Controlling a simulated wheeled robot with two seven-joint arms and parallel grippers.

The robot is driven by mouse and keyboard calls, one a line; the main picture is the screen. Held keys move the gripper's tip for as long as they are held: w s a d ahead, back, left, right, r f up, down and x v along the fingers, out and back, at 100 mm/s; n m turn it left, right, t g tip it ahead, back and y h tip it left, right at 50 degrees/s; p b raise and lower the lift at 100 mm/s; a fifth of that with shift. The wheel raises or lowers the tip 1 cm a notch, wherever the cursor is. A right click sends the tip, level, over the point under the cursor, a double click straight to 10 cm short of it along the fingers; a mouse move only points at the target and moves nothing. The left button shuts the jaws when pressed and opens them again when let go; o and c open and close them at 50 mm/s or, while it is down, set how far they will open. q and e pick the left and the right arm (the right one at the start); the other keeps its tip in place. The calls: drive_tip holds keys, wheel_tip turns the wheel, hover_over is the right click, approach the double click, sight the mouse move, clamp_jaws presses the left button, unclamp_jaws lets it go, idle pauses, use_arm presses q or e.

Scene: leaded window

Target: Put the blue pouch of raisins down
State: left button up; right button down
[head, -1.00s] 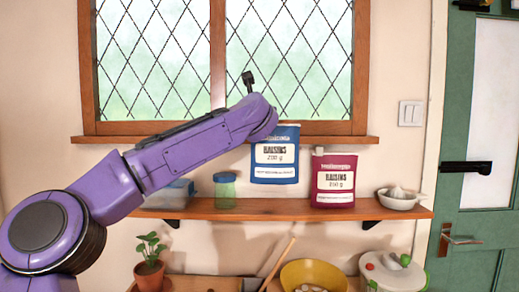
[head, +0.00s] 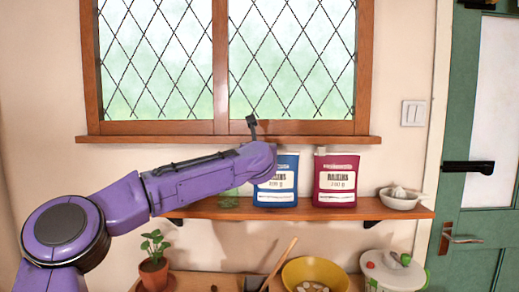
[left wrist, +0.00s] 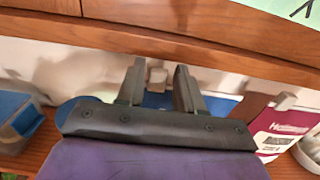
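The blue pouch of raisins (head: 275,188) stands upright on the wooden wall shelf (head: 335,214), left of a crimson raisins pouch (head: 335,182). Its bottom edge is level with the crimson pouch's. My left gripper (left wrist: 158,78) is over the blue pouch's top. In the left wrist view its two fingers stand apart on either side of a small beige tab (left wrist: 157,77), with gaps visible. Blue pouch (left wrist: 217,106) shows beside the right finger. In the head view my wrist hides the fingers and the pouch's upper left. My right gripper is not in view.
A green jar (head: 229,198) is partly hidden behind my arm, close to the blue pouch's left. The window sill (head: 330,141) projects just above. A yellow bowl (head: 315,272) and a plant (head: 154,255) are below.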

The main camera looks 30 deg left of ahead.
use_arm(q)
drive_tip(key=shift+o, duration=0.2)
drive_tip(key=shift+a, duration=0.1)
drive_tip(key=b+v, duration=0.5)
drive_tip(key=v, duration=0.7)
drive_tip(key=shift+r, duration=0.1)
